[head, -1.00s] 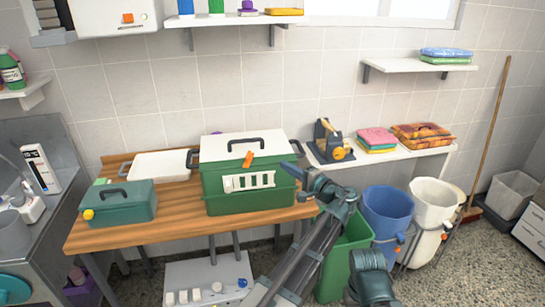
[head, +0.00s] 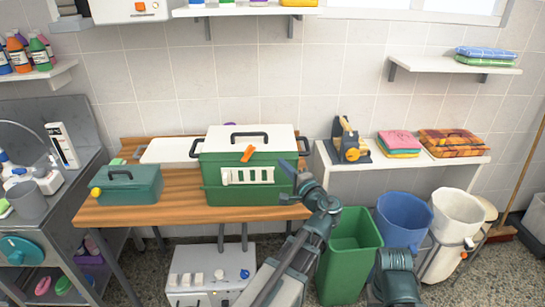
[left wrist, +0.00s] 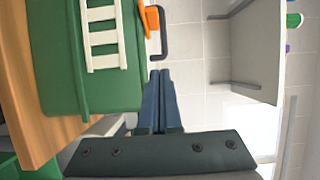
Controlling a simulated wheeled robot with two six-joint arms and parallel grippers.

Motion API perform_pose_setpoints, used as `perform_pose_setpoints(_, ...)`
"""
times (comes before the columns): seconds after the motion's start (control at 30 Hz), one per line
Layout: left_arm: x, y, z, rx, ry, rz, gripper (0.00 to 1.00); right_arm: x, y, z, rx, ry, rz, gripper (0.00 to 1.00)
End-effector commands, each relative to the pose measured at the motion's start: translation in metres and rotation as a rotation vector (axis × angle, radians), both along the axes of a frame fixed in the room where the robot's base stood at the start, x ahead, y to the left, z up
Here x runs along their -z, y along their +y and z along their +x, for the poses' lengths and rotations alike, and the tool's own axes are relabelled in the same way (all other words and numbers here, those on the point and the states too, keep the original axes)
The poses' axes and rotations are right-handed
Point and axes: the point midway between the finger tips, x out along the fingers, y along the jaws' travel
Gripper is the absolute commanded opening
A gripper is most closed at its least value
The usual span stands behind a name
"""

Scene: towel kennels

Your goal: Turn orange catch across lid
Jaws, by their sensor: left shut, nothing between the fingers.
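A green box (head: 215,178) with a white lid (head: 218,140) and black handle (head: 249,136) stands on the wooden bench. An orange catch (head: 248,153) sits at the middle of its front lid edge, tilted. In the left wrist view the catch (left wrist: 146,20) lies at the top, beside the black handle (left wrist: 162,38). My left gripper (head: 289,167) is at the box's right front corner, to the right of the catch. Its blue-grey fingers (left wrist: 160,76) are shut and empty, apart from the catch. My right gripper is not in view.
A smaller green box (head: 130,188) with a yellow knob and a white tray (head: 165,150) share the bench (head: 180,208). A green bin (head: 350,255), blue bucket (head: 403,215) and white bucket (head: 457,215) stand right of my left arm.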

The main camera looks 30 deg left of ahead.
Motion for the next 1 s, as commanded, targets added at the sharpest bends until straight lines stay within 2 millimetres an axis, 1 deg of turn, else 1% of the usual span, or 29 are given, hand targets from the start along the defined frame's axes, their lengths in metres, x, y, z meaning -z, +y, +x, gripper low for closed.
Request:
perform_pose_setpoints(0.17, 0.0, 0.026, 0.021, -0.003, 0.0, 0.0, 0.0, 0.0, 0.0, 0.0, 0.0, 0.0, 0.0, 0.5)
perform_pose_setpoints(0.3, 0.0, 0.051, 0.038, -0.004, 0.0, 0.0, 0.0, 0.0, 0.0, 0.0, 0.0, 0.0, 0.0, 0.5)
perform_pose_setpoints(0.47, 0.0, 0.076, 0.055, -0.002, 0.0, 0.0, 0.0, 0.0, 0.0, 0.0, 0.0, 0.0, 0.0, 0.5)
perform_pose_setpoints(0.6, 0.0, 0.096, 0.049, -0.003, 0.0, 0.0, 0.0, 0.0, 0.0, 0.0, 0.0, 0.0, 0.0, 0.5)
perform_pose_setpoints(0.7, 0.0, 0.105, 0.048, -0.001, 0.0, 0.0, 0.0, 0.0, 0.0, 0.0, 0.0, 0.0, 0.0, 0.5)
perform_pose_setpoints(0.83, 0.0, 0.112, 0.046, -0.001, 0.0, 0.0, 0.0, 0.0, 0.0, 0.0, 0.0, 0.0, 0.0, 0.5)
perform_pose_setpoints(1.0, 0.0, 0.114, 0.046, 0.001, 0.0, 0.0, 0.0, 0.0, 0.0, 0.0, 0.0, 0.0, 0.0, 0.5)
